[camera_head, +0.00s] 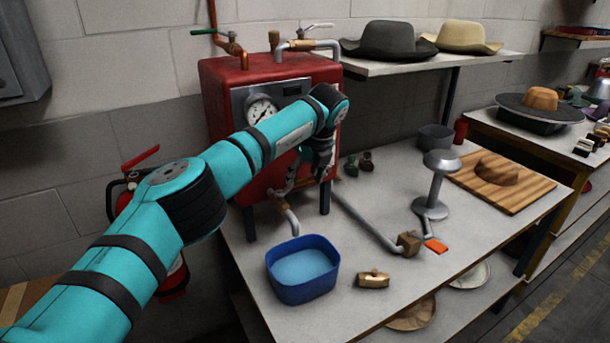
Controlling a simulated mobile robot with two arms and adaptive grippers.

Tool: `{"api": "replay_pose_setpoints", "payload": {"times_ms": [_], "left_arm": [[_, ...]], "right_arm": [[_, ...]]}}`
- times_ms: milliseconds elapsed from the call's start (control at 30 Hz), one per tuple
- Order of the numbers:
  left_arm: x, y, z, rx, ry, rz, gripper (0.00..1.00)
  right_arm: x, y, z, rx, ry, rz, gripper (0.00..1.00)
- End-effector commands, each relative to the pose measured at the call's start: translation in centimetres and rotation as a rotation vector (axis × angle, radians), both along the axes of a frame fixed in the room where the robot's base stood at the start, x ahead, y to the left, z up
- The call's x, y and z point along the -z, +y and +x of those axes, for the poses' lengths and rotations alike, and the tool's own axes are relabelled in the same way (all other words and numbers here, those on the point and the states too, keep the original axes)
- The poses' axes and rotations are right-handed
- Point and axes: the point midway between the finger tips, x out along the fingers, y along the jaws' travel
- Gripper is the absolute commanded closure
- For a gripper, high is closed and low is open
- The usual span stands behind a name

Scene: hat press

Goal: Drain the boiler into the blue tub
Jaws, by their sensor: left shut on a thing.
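The red boiler (225,95) stands on legs at the back left of the table, with a round gauge (262,110) on its front panel. A drain pipe (288,215) bends down from its underside, above the back of the blue tub (303,290). The tub sits on the table and light blue water shows in it. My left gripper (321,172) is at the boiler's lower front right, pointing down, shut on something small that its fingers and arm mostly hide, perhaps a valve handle. I cannot tell whether water is running from the pipe. My right gripper is not in view.
A brass block (373,279) lies right of the tub. A wooden board (502,180) lies at the right. Hats (390,40) rest on a shelf above. A fire extinguisher (124,196) hangs left, behind my arm.

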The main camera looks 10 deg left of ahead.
Motion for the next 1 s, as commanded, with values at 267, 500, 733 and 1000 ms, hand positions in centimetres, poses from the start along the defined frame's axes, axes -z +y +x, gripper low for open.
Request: {"api": "replay_pose_setpoints", "payload": {"times_ms": [267,500,733,1000], "left_arm": [[0.0,0.1,0.0,-0.005,-0.002,-0.002,0.34],[0.0,0.1,0.0,-0.004,-0.001,-0.001,0.17],[-0.4,0.0,-0.1,-0.001,-0.002,-0.001,0.17],[-4.7,-1.2,-1.3,-0.002,-0.005,-0.001,0.17]], "right_arm": [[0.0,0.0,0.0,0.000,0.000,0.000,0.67],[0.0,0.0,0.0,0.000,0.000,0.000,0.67],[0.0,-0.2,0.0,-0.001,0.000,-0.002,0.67],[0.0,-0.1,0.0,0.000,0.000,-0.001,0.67]]}}
